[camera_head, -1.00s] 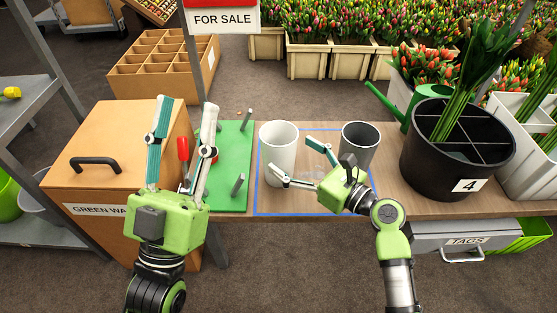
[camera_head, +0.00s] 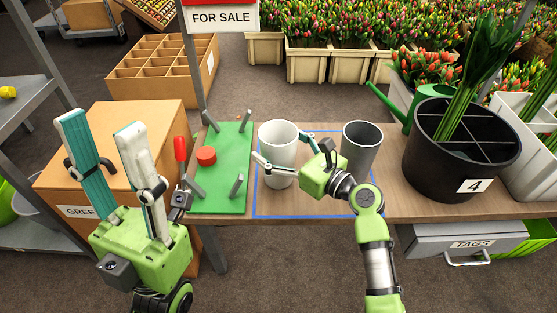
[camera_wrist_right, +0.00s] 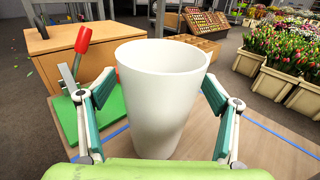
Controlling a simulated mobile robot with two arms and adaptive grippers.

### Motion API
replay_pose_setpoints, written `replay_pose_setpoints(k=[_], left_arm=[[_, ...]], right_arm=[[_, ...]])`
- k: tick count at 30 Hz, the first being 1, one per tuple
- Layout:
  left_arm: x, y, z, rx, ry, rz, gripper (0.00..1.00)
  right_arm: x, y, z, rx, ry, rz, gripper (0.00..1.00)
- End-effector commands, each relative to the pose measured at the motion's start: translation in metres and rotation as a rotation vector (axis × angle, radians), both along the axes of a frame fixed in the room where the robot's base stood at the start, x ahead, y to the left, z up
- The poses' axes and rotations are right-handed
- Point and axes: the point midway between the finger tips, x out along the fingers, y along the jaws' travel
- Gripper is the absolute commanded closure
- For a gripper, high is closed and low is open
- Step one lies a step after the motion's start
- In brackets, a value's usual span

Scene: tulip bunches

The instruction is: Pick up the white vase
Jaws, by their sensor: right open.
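The white vase (camera_head: 278,150) stands upright on the wooden table inside a blue outline. In the right wrist view the white vase (camera_wrist_right: 160,95) fills the middle, between the two fingers. My right gripper (camera_head: 268,142) is open, with one finger at each side of the vase; a small gap seems to show on the right side, and contact on the left is unclear. It also shows in the right wrist view (camera_wrist_right: 160,100). My left gripper (camera_head: 98,132) is open and empty, raised in front of the wooden box at the left.
A grey vase (camera_head: 360,150) stands right of the white one. A green board (camera_head: 222,150) with grey pegs and a red knob (camera_head: 206,156) lies to the left. A black divided bucket (camera_head: 461,145) with stems stands at the right. A green watering can (camera_head: 398,108) is behind it.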

Motion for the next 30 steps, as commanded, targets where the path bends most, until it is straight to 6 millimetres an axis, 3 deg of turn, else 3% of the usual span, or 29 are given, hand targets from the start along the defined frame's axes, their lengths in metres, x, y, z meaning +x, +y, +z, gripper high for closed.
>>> replay_pose_setpoints(k=[4, 12, 23, 30], left_arm=[[0.0, 0.0, 0.0, 0.0, 0.001, 0.0, 0.6], [0.001, 0.0, 0.0, 0.001, 0.002, 0.0, 0.6], [0.003, -0.001, 0.001, 0.004, 0.012, 0.0, 0.6], [0.03, -0.007, -0.002, 0.044, 0.133, 0.009, 0.6]], right_arm=[[0.0, 0.0, 0.0, 0.0, 0.0, 0.0, 0.18], [0.0, 0.0, 0.004, 0.004, -0.006, -0.001, 0.84], [0.0, 0.0, 0.005, 0.003, -0.005, -0.001, 0.84], [0.0, 0.0, 0.013, 0.004, -0.006, -0.001, 0.84]])
